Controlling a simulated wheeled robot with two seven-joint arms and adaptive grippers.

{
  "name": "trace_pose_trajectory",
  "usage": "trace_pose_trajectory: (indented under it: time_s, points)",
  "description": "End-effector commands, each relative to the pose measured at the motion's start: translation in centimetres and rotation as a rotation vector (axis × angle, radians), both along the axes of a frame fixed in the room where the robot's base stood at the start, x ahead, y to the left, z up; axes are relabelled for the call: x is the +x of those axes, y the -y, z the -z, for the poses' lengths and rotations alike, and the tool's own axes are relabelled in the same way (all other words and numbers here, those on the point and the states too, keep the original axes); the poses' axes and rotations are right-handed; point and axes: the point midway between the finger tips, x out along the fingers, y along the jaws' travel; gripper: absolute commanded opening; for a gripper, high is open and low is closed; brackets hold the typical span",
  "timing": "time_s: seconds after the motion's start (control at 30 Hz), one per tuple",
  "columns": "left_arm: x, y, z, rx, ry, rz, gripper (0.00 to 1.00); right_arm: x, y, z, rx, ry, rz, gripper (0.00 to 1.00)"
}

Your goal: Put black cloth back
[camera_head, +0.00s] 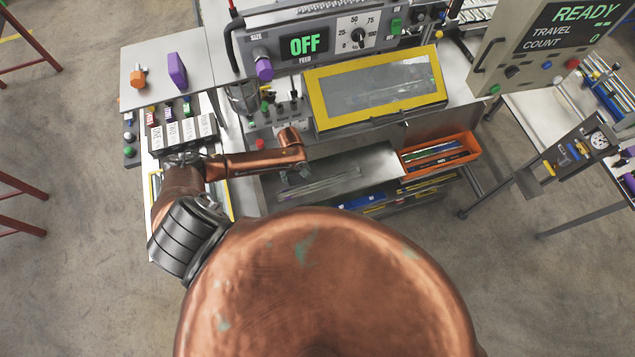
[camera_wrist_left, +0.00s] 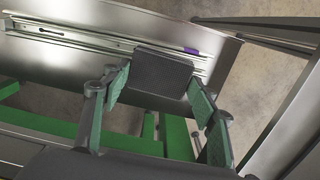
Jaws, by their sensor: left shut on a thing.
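The black cloth (camera_wrist_left: 158,75) shows in the left wrist view as a dark, textured, flat rectangle. My left gripper (camera_wrist_left: 157,88), with green finger pads, is shut on it, one finger at each side. The cloth is in front of a shiny metal surface with long rails; I cannot tell whether it touches them. In the head view my left arm reaches over the open metal tray of the bench, and its wrist hides the cloth and most of the gripper. My right gripper is not in view.
An orange bin (camera_head: 468,150) with long parts stands right of the metal tray (camera_head: 375,160). A yellow-framed window (camera_head: 318,98) and the feed panel (camera_head: 285,50) rise behind. Labelled dark boxes (camera_head: 180,132) stand left. A small purple piece (camera_wrist_left: 191,51) lies near the rails.

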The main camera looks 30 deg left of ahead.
Motion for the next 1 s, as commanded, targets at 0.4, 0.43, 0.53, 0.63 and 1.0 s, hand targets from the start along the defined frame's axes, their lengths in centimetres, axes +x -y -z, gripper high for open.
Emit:
trace_pose_trajectory:
  time_s: [0.4, 0.43, 0.53, 0.63, 1.0]
  points:
    - [0.0, 0.0, 0.0, 0.000, 0.000, 0.000, 0.19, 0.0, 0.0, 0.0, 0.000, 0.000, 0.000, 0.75]
    - [0.0, 0.0, 0.0, 0.000, 0.000, 0.000, 0.19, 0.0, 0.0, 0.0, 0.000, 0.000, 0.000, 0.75]
    - [0.1, 0.0, 0.0, 0.001, 0.001, 0.001, 0.19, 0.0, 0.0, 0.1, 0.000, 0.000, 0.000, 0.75]
    - [0.7, 0.6, -0.2, -0.002, 0.003, 0.012, 0.19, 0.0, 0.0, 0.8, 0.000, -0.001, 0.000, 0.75]
    - [5.5, 8.5, -5.4, 0.000, 0.009, 0.232, 0.19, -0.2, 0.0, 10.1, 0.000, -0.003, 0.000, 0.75]
